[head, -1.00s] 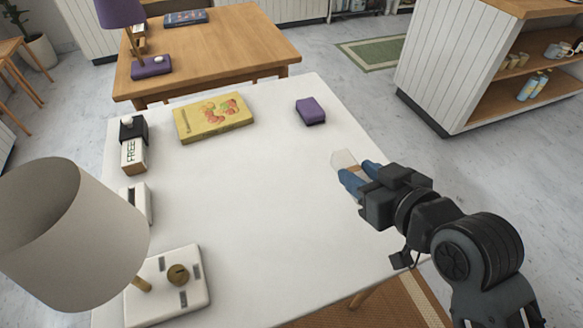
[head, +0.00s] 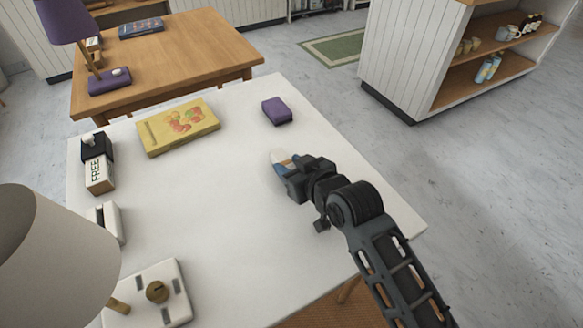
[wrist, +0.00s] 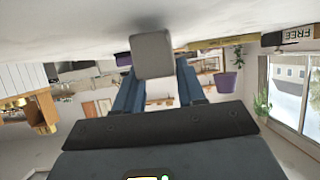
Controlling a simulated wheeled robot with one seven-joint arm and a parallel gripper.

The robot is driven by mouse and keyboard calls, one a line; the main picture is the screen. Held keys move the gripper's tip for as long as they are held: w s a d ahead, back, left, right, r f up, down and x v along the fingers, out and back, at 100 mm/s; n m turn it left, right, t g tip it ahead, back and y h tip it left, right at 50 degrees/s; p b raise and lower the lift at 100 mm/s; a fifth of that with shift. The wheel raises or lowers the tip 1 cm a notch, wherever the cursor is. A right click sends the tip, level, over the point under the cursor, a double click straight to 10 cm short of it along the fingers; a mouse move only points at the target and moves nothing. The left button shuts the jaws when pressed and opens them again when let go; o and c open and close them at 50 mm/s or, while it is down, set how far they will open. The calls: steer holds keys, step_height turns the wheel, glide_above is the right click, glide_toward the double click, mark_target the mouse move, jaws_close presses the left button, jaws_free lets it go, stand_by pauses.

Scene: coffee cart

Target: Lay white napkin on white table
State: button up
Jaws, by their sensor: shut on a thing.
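The white napkin (head: 279,156) looks like a small pale folded block and is held at the tips of my gripper (head: 284,167). My gripper's blue fingers are shut on it, over or at the surface of the white table (head: 225,200), towards its right side. In the wrist view, the napkin (wrist: 152,55) sits between the fingertips of my gripper (wrist: 155,75), with the white table (wrist: 60,22) across the top of the picture. I cannot tell whether the napkin touches the table.
A purple block (head: 277,110) lies beyond my gripper near the table's far edge. A yellow book (head: 179,126) lies at the far left. A FREE box (head: 99,176), a white holder (head: 106,222) and a lamp (head: 60,260) line the left side. The table's middle is clear.

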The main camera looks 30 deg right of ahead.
steer(key=shift+f, duration=0.35)
steer(key=shift+f, duration=0.1)
steer(key=o, duration=1)
steer(key=v, duration=1.2)
